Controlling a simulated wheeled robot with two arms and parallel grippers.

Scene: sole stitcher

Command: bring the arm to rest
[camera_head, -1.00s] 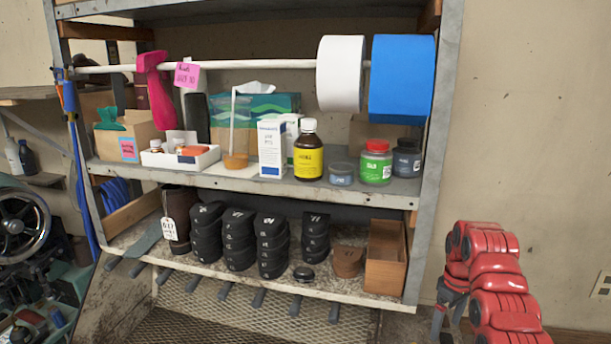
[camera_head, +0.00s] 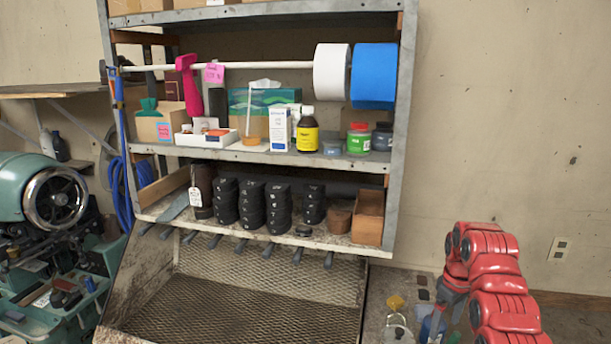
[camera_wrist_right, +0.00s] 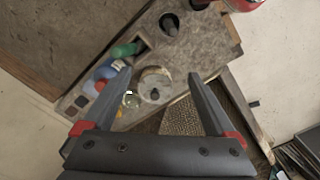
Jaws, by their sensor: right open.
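My red right arm is folded at the lower right of the head view. Its gripper (camera_head: 449,311) points down there, away from the shelf and partly hidden by the arm. In the right wrist view the two grey fingers of my right gripper (camera_wrist_right: 161,83) stand wide apart with nothing between them. A dirty bench top (camera_wrist_right: 205,42) with small items lies below and beyond the fingers, not touching them. My left gripper is not in view.
A metal shelf unit (camera_head: 397,130) holds bottles, boxes, rolls and stacks of black heels. A mesh-bottomed tray (camera_head: 250,305) lies below it. A green machine (camera_head: 27,190) stands at the left. The wall area right of the shelf is clear.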

